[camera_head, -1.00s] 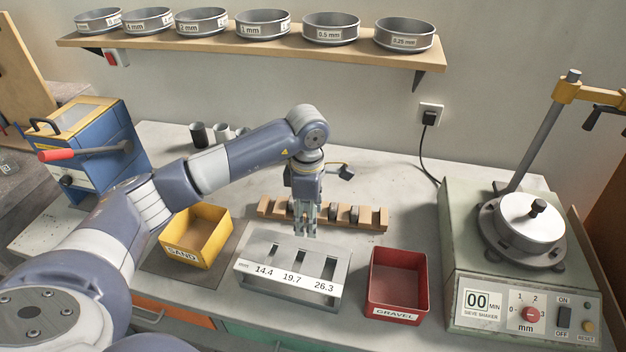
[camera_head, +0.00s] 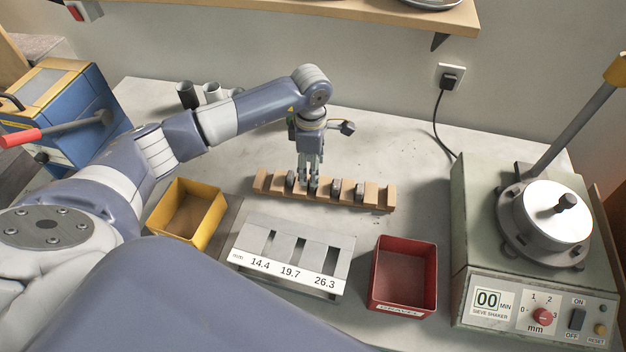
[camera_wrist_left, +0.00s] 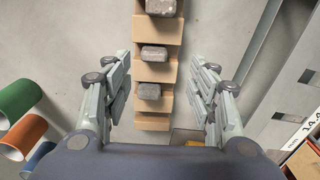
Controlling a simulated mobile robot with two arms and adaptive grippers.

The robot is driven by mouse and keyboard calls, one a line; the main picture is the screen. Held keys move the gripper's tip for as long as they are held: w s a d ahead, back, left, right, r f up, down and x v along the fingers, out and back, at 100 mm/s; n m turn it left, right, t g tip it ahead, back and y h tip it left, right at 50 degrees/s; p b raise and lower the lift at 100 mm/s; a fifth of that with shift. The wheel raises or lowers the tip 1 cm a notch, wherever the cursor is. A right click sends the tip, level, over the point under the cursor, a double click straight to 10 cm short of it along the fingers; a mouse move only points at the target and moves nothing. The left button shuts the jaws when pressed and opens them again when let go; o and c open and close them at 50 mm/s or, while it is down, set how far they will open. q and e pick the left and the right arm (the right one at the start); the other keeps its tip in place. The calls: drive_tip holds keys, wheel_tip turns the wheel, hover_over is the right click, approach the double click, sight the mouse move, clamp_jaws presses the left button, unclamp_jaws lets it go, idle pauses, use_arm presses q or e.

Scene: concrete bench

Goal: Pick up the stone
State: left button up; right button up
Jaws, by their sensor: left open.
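A wooden rack (camera_head: 374,198) lies on the bench with several grey stones in its notches, including one stone (camera_head: 337,187) right of centre. My left gripper (camera_head: 311,186) points down at the left half of the rack and hides part of it. In the left wrist view my left gripper (camera_wrist_left: 163,88) is open and empty, its fingers on either side of the rack (camera_wrist_left: 152,122). A stone (camera_wrist_left: 149,91) and another stone (camera_wrist_left: 154,53) show in the gap between the fingers, with a third stone (camera_wrist_left: 161,7) at the top edge. My right gripper is not in view.
A slotted gauge block (camera_head: 290,255) marked 14.4, 19.7 and 26.3 stands in front of the rack. A yellow bin (camera_head: 158,212) is left of it, a red bin (camera_head: 374,280) right. The sieve shaker (camera_head: 480,210) fills the right side. Cups (camera_head: 188,95) stand behind the arm.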

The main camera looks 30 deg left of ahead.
use_arm(q)
drive_tip(key=shift+w+f, duration=0.1)
drive_tip(key=shift+f, duration=0.15)
drive_tip(key=f, duration=0.1)
drive_tip(key=f+p, duration=0.1)
drive_tip(key=f, duration=0.1)
drive_tip(key=f+p, duration=0.1)
drive_tip(key=shift+w+f, duration=0.15)
drive_tip(key=shift+w, duration=0.2)
drive_tip(key=shift+f, duration=0.25)
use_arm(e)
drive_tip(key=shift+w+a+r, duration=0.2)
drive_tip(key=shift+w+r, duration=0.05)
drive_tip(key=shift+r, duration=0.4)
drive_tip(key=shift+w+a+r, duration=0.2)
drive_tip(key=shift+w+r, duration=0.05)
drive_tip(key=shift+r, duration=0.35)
use_arm(q)
drive_tip(key=shift+c, duration=1.1)
drive_tip(key=c, duration=0.9)
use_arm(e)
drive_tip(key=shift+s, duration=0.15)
